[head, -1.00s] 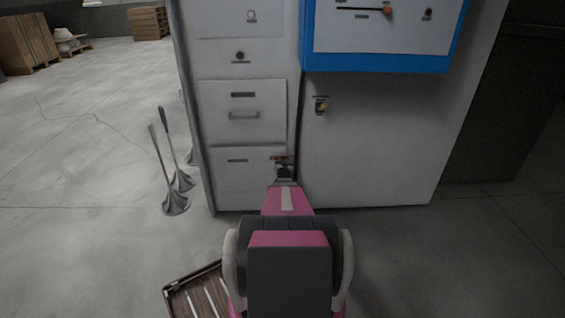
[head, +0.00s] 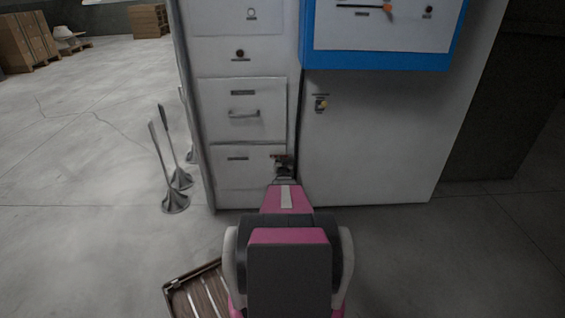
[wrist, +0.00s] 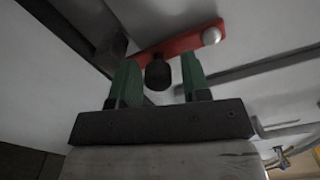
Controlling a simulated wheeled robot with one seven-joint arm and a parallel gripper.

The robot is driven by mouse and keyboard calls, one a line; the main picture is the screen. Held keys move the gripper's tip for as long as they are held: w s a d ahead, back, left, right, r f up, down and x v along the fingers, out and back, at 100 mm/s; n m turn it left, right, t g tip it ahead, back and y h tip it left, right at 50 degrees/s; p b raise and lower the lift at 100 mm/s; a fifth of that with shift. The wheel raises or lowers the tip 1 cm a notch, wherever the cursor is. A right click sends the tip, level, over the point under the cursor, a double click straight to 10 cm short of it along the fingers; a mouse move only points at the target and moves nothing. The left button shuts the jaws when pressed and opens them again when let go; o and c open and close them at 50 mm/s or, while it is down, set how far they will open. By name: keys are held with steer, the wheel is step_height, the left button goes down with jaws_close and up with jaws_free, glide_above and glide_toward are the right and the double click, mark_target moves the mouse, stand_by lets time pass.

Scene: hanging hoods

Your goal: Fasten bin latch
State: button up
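The bin latch is a red bar (wrist: 185,43) with a round silver pivot at its right end and a black knob (wrist: 158,74) near its left end. In the wrist view the bar slopes down to the left. My gripper (wrist: 162,80) has its two green fingers apart, one on each side of the knob, with gaps between. In the head view my gripper (head: 284,168) is at the right edge of the lowest cabinet panel, the bin front (head: 235,172). It mostly hides the latch there; only a small reddish bit (head: 277,156) shows.
A drawer with a handle (head: 243,114) is above the bin front. Metal stands (head: 175,201) are on the floor at left. A slatted wooden item (head: 197,292) lies near my base.

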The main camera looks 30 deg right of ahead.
steer(key=shift+d, duration=0.15)
steer(key=shift+s+r+n, duration=0.1)
steer(key=shift+r+n, duration=0.5)
steer(key=shift+n, duration=0.4)
steer(key=r+n, duration=0.1)
steer(key=n, duration=0.2)
steer(key=shift+a+r+n, duration=0.3)
steer(key=shift+r+n, duration=0.05)
steer(key=shift+n, duration=0.05)
steer(key=n, duration=0.1)
steer(key=r+n, duration=0.1)
steer(key=shift+w+a+n, duration=0.3)
steer(key=shift+w, duration=0.1)
steer(key=n, duration=0.1)
steer(key=a+n, duration=0.1)
steer(key=shift+w+r+n, duration=0.2)
steer(key=shift+r+n, duration=0.15)
steer(key=shift+n, duration=0.05)
steer(key=v, duration=1)
steer(key=a+r+m+g+y, duration=0.1)
steer(key=a+g+y, duration=0.6)
steer(key=a, duration=1.7)
steer(key=shift+a+r, duration=0.2)
steer(key=shift+a, duration=0.15)
